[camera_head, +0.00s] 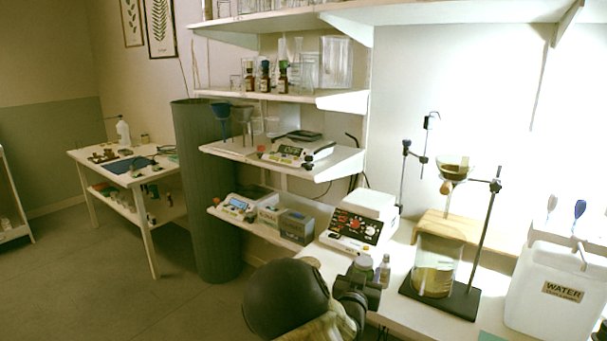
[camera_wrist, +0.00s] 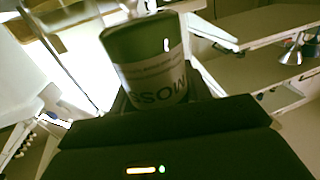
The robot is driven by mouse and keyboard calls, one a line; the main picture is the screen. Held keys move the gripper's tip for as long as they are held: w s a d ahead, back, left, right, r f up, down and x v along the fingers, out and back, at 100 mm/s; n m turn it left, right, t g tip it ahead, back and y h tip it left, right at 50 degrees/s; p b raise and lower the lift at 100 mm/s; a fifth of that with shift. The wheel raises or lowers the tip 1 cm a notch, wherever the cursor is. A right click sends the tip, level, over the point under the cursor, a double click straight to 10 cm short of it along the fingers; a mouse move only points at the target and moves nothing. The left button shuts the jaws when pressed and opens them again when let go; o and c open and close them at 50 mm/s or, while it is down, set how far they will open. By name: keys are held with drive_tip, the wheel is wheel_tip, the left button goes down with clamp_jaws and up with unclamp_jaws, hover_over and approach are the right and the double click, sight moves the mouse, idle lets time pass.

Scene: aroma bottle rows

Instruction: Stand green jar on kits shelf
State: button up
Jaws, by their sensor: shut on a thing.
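My gripper (camera_head: 361,277) is shut on the green jar (camera_wrist: 145,52), low at the front centre of the head view, near the bench edge. In the wrist view the jar is dark green, with a pale label whose upside-down text looks like MOSS. The lowest wall shelf (camera_head: 246,231), left of my gripper, holds small boxes (camera_head: 297,226) that look like kits, plus a device with a display. No shelf name is readable.
A glass vessel (camera_head: 436,266) on a stand and a white water container (camera_head: 555,290) are to the right. The shelf above (camera_head: 335,165) limits headroom.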

drive_tip(key=shift+y, duration=0.3)
drive_tip(key=f, duration=0.2)
drive_tip(key=s+f, duration=0.1)
drive_tip(key=f, duration=0.2)
drive_tip(key=s+f, duration=0.1)
drive_tip(key=f, duration=0.1)
drive_tip(key=shift+s+a+f, duration=0.15)
drive_tip(key=shift+a, duration=0.2)
drive_tip(key=s+f+n+y, duration=0.1)
drive_tip(key=s+f, duration=0.6)
drive_tip(key=f, duration=0.3)
wheel_tip(320, 180, up, 14)
drive_tip(key=s+n+t+y+p, duration=0.1)
drive_tip(key=y+p, duration=0.4)
drive_tip(key=p, duration=1.7)
drive_tip(key=s+n, duration=0.1)
drive_tip(key=n, duration=0.1)
drive_tip(key=shift+s+f+n, duration=0.2)
drive_tip(key=shift+n, duration=0.1)
drive_tip(key=shift+w+d+f, duration=0.15)
drive_tip(key=s+f, duration=0.4)
drive_tip(key=f, duration=0.1)
drive_tip(key=shift+s+f, duration=0.2)
drive_tip(key=shift+s, duration=0.05)
